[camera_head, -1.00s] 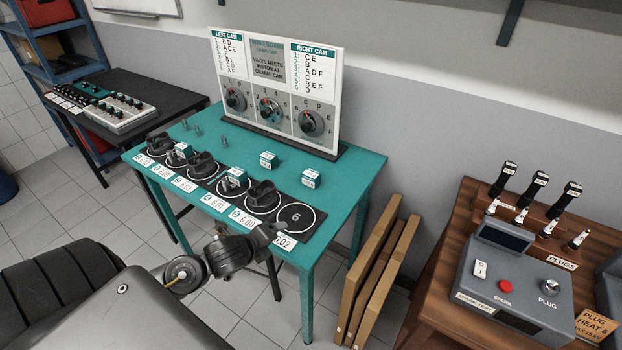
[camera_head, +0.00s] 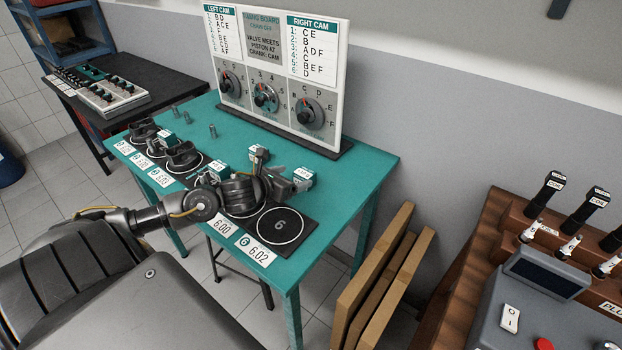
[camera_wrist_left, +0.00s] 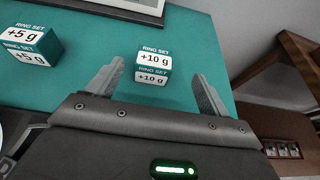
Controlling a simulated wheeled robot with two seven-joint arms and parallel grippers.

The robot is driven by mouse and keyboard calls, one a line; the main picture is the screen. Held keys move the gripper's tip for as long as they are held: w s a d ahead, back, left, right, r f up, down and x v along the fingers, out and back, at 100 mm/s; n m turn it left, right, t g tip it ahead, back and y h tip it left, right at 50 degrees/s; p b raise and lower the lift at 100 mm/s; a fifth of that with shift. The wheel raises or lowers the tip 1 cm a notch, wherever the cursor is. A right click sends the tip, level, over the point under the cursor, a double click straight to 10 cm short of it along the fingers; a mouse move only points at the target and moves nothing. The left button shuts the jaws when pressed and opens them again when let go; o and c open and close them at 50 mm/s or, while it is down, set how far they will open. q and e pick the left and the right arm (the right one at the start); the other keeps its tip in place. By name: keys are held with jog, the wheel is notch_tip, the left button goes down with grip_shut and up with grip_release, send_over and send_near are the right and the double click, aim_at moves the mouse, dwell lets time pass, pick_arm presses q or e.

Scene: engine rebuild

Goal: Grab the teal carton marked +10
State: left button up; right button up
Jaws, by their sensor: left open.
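The teal and white carton marked +10 g (camera_wrist_left: 154,68) stands on the teal table (camera_wrist_left: 220,110) in the left wrist view. It lies between the tips of my left gripper's fingers (camera_wrist_left: 157,72), with a visible gap on each side. In the head view the carton (camera_head: 304,173) is at the right of the gripper, partly covered by a finger. My left gripper (camera_head: 278,176) is open and empty, reaching low over the table from the left. My right gripper is not in view.
A +5 g carton (camera_wrist_left: 33,48) stands left of the gripper in the wrist view. Dark pistons (camera_head: 182,155) stand on a black mat with an empty ring 6 (camera_head: 279,226). The timing board (camera_head: 270,80) rises behind. Brown panels (camera_head: 385,275) lean beside the table.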

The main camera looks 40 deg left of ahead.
aim_at(308, 172)
pick_arm(q)
jog(key=shift+w+a+f+p, duration=0.1)
jog(key=shift+w+a+p, duration=0.25)
jog(key=shift+w, duration=0.15)
jog(key=x, duration=0.3)
jog(key=shift+w+a+f, duration=0.1)
jog(key=shift+w+f, duration=0.1)
jog(key=shift+f, duration=0.15)
jog(key=shift+w+p, duration=0.15)
jog(key=shift+p, duration=0.3)
jog(key=x, duration=0.2)
jog(key=p+x, duration=0.1)
jog(key=x, duration=0.2)
jog(key=shift+f, duration=0.25)
jog(key=shift+s, duration=0.25)
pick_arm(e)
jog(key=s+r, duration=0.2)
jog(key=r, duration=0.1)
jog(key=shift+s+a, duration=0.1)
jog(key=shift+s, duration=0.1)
pick_arm(q)
jog(key=shift+c, duration=0.3)
jog(key=c, duration=1)
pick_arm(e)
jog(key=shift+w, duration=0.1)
